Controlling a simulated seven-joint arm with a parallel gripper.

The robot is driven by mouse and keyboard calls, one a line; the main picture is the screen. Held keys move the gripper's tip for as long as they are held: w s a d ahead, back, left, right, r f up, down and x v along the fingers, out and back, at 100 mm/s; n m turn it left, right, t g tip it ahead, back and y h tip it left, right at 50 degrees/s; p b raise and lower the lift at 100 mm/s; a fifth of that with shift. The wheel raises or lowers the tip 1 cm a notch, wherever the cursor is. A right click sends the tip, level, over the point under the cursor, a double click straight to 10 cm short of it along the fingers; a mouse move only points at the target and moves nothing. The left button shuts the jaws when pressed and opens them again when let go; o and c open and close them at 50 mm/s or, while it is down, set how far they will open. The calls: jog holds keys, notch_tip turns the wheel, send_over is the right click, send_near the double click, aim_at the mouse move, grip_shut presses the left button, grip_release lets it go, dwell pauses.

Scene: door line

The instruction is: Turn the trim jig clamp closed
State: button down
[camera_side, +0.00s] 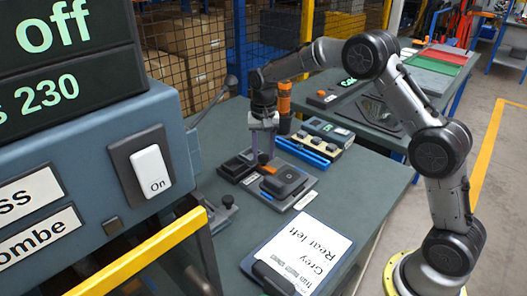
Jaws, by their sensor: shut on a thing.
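The trim jig (308,183) is a grey plate on the bench with a dark rounded part (285,180) on it. Its clamp (264,158) shows as a small orange piece at the plate's back left. My gripper (264,150) reaches down from above, pointing at the bench, and is shut on the clamp. The fingertips and much of the clamp are small and partly hidden, so I cannot tell how far the clamp is turned.
A dark tray (236,166) sits left of the jig; blue bars (302,150) and an orange cylinder (284,98) stand behind. A clipboard (300,252) lies in front. A large control box (95,150) fills the left foreground.

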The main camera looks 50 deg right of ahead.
aim_at(263, 156)
jog(key=shift+r, duration=0.1)
jog(key=shift+c, duration=2.1)
grip_release()
notch_tip(263, 156, up, 14)
